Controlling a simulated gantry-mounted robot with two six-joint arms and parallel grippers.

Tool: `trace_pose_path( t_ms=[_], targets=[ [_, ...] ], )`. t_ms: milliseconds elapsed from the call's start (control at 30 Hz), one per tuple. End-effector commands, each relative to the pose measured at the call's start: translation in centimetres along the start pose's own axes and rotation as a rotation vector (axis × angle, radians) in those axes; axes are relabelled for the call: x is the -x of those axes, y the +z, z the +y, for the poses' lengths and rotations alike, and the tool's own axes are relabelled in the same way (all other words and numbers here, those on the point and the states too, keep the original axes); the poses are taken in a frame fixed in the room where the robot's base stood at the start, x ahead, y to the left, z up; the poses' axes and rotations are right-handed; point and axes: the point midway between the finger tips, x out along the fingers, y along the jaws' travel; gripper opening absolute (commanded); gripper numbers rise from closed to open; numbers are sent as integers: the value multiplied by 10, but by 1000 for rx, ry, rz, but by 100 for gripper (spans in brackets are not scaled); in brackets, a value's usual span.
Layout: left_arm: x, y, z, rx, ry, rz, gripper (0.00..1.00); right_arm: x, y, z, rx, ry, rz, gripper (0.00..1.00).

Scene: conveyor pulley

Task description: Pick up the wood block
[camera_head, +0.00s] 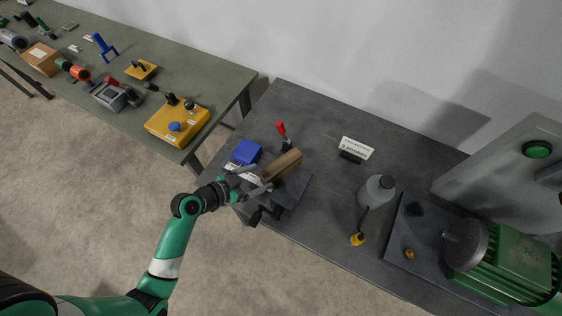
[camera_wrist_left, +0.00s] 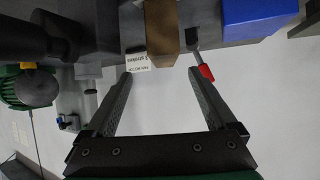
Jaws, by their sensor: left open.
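The wood block (camera_head: 283,165) is a brown bar on the dark fixture at the near left part of the grey bench. My left gripper (camera_head: 256,180) is at the block's near left end, with its fingers spread and nothing between them that I can make out. In the left wrist view the wood block (camera_wrist_left: 161,28) lies beyond the open fingertips (camera_wrist_left: 160,72), roughly centred between them. Whether a finger touches the block cannot be told. My right gripper is in neither view.
A blue box (camera_head: 246,151) and a red-handled clamp (camera_head: 282,130) stand close to the block. A sign (camera_head: 356,148), a grey bottle (camera_head: 378,190) and a green motor (camera_head: 505,266) are to the right. The bench (camera_head: 330,215) is clear between block and bottle.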

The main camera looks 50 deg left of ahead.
Motion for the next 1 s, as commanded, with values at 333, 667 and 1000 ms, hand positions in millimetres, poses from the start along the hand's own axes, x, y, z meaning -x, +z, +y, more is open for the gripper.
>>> trace_pose_path(
  t_ms=[333,667,1000],
  targets=[
    [-46,1,-1,-6,1,4,90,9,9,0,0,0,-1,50],
    [-69,-1,-2,-5,-2,5,90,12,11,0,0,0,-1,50],
    [-118,0,-6,-5,-1,5,90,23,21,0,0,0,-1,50]
  ],
)
